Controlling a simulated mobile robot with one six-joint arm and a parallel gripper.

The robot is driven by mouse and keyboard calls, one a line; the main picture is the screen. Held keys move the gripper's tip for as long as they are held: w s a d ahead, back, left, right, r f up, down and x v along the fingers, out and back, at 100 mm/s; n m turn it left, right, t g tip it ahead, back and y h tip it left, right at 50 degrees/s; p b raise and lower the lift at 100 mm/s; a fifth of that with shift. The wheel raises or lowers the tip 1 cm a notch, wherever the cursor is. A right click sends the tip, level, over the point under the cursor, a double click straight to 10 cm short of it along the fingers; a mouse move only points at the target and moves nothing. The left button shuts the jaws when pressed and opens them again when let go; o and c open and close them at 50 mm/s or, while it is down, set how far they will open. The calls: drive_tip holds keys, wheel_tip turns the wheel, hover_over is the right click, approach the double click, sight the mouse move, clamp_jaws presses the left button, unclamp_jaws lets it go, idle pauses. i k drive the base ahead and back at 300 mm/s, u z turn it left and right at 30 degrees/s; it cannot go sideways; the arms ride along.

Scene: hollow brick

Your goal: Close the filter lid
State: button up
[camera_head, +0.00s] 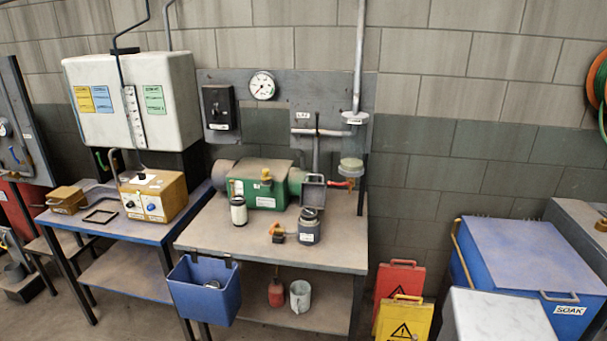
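My gripper is not in view. A green pump-like unit (262,184) with a yellow cap sits at the back of the middle bench. At its right end stands a small dark grey square part (313,190) with a recessed face, which may be the filter lid standing open. I cannot tell this for certain, and its hinge is too small to make out. A white cylinder with a dark top (239,212), like a filter cartridge, stands upright at the unit's front left. A grey canister with a dark cap (309,228) stands in front of the square part.
An orange-handled item (278,232) lies beside the canister. A vertical pipe (358,60) descends behind the bench (210,240). A blue bin (205,287) hangs at the front. Red (393,283) and yellow (404,318) signs and a blue SOAK tank (520,255) stand right.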

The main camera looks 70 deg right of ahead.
sight(312, 195)
drive_tip(key=z, duration=0.55)
drive_tip(key=i, duration=1.05)
drive_tip(key=z, duration=0.55)
